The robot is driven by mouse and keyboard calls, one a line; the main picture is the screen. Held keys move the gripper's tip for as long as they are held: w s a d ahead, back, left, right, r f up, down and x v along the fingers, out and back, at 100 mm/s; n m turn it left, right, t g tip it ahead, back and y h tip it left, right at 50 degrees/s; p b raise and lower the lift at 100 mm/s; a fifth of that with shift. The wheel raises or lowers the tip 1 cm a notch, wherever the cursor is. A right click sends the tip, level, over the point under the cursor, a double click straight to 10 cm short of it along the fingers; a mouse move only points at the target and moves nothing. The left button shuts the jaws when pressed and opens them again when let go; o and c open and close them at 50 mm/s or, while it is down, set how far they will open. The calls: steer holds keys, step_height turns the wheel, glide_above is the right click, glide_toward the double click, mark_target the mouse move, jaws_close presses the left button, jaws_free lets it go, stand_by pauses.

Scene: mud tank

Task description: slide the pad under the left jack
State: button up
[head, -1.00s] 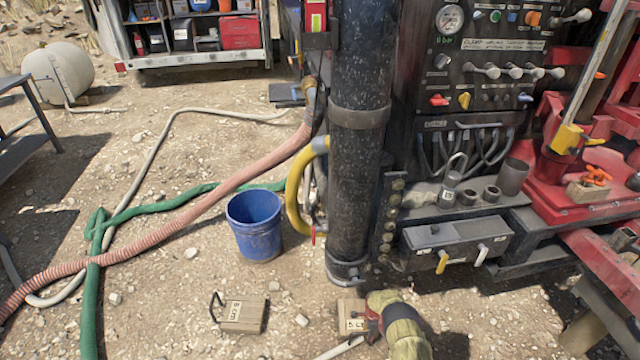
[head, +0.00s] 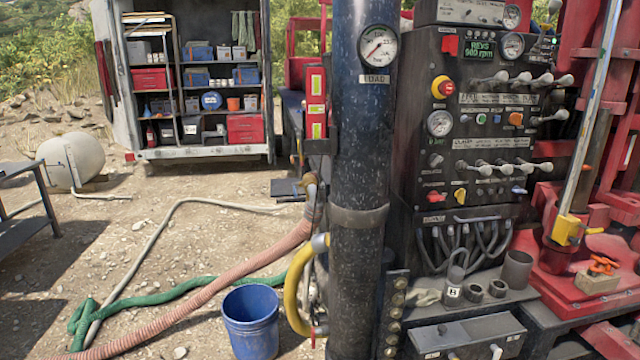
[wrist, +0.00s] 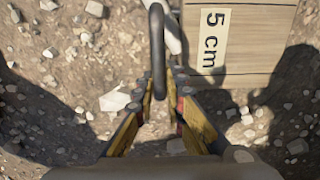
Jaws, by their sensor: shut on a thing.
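A wooden pad (wrist: 268,42) marked "5 cm" lies on the ground at the upper right of the wrist view. Its dark loop handle (wrist: 157,40) runs down between the fingers of my gripper (wrist: 163,88), which is shut on it. The left jack (head: 356,160) is the thick dark blue column with a load gauge, at the middle of the head view. Its foot is below the picture now. The pad and my gripper are also outside the head view.
A blue bucket (head: 251,322), a yellow hose (head: 296,288), a pink hose (head: 215,300) and a green hose (head: 150,298) lie left of the jack. The control panel (head: 470,130) stands to its right. Stony ground lies around the pad.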

jaws_close()
steer(key=shift+w+r, duration=0.15)
steer(key=a, duration=0.8)
steer(key=shift+w, duration=0.3)
steer(key=shift+a, duration=0.1)
steer(key=o, duration=0.8)
jaws_free()
